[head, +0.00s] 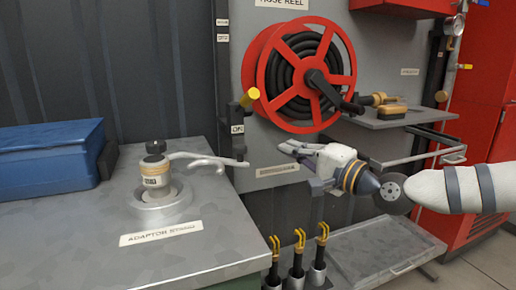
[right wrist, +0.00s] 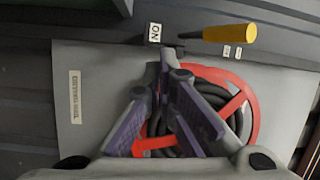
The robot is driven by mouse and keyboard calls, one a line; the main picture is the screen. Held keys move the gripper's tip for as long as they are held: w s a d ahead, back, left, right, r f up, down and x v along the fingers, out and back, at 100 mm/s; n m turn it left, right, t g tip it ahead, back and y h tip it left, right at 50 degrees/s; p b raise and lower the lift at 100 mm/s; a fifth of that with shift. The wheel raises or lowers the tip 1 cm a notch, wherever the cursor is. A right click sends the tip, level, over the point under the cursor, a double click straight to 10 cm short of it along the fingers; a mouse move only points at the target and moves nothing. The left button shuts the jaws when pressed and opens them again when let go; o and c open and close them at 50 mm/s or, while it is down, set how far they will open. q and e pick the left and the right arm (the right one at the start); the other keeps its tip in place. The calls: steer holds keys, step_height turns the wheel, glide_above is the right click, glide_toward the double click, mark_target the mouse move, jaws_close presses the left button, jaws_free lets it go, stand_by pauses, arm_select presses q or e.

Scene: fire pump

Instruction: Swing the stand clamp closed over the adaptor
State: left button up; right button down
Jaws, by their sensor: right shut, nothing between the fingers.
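The adaptor (head: 155,176), a pale and tan cylinder with a dark top, stands upright in the round grey adaptor stand (head: 160,210) on the bench. The stand clamp (head: 212,161) is a light grey curved arm that reaches out to the right from beside the adaptor, past the bench's right edge. It looks swung away from the adaptor. My right gripper (head: 286,146) is to the right of the clamp's free end, apart from it. It is shut and empty; its fingers (right wrist: 158,78) show in the right wrist view, where adaptor and clamp are out of sight. My left gripper is not in view.
A blue box (head: 50,155) sits on the bench at the left. A red hose reel (head: 305,75) hangs on the wall panel behind my gripper. A yellow-tipped lever (head: 248,97) stands by the ON label. Several yellow-topped holders (head: 298,260) stand below.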

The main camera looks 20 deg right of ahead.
arm_select(q)
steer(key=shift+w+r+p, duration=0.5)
steer(key=shift+p, duration=0.1)
arm_select(e)
steer(key=w+a, duration=0.5)
steer(key=a, duration=0.1)
steer(key=shift+f, duration=0.15)
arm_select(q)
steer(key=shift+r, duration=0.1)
arm_select(e)
steer(key=shift+s+a, duration=0.15)
steer(key=shift+a, duration=0.05)
